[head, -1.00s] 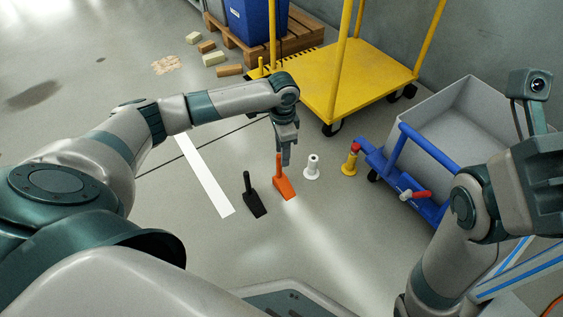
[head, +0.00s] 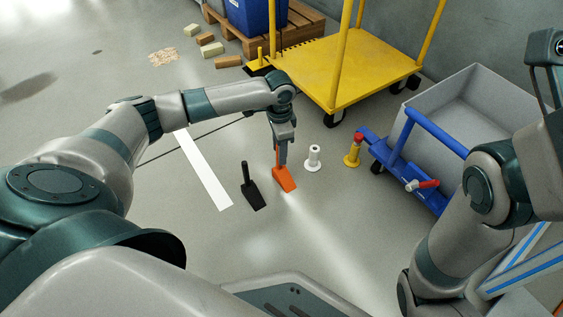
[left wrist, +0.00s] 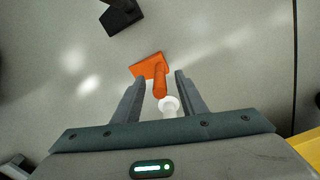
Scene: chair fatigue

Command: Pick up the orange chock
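The orange chock (head: 286,181) stands on the floor, a wedge with an upright handle. In the left wrist view its wedge (left wrist: 148,67) and handle (left wrist: 160,86) show, the handle's end lying between my finger tips. My left gripper (head: 281,160) is open, pointing down at the handle; in the left wrist view its two fingers (left wrist: 158,84) stand apart on either side, with gaps to the handle. In the head view the fingers cover part of the handle. My right gripper is not clearly in view; only parts of my right arm show at the right.
A black chock (head: 252,190) stands left of the orange one. A white post (head: 313,157) and a yellow post with a red top (head: 354,150) stand to the right. A blue cart (head: 408,170) with a grey bin and a yellow trolley (head: 350,75) stand beyond.

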